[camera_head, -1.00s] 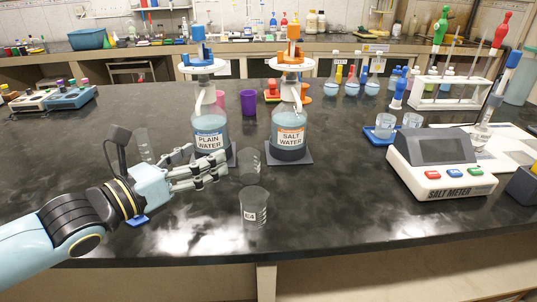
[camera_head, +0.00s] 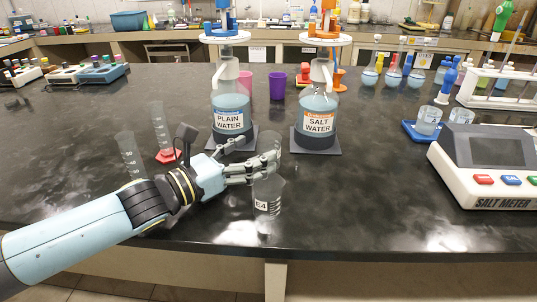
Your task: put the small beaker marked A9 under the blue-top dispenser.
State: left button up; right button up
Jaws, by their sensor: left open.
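The blue-top dispenser (camera_head: 231,108), labelled PLAIN WATER, stands on a dark square base left of centre. A clear small beaker (camera_head: 271,141) stands to the right of that base; no mark on it can be read. A nearer clear beaker (camera_head: 268,205) is marked E4. I can read no A9 label anywhere. My left gripper (camera_head: 260,160) is open, its fingers pointing right. The fingertips overlap the lower part of the far beaker and the rim of the E4 beaker; I cannot tell whether they touch either. My right gripper is not in view.
The orange-top SALT WATER dispenser (camera_head: 318,112) stands to the right. Two tall clear cylinders, (camera_head: 130,155) and (camera_head: 161,128), stand behind my left arm. The salt meter (camera_head: 488,165) and a blue tray (camera_head: 413,131) with beakers are at right. The front right bench is clear.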

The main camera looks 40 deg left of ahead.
aim_at(259, 150)
pick_arm(q)
jog(key=shift+w+d+f+b, duration=0.2)
jog(key=shift+w+b, duration=0.4)
jog(key=shift+b, duration=0.65)
jog(key=shift+w+d+f+b, duration=0.15)
jog(key=shift+w+b, duration=0.4)
jog(key=shift+b, duration=0.65)
jog(key=w+r+p, duration=0.1)
jog(key=p, duration=0.1)
jog(key=shift+w+d+r+p, duration=0.1)
jog(key=shift+w+p, duration=0.3)
jog(key=shift+w+d+f, duration=0.15)
jog(key=shift+w+f, duration=0.05)
jog(key=shift+w, duration=0.1)
jog(key=shift+f, duration=0.1)
jog(key=c, duration=1.3)
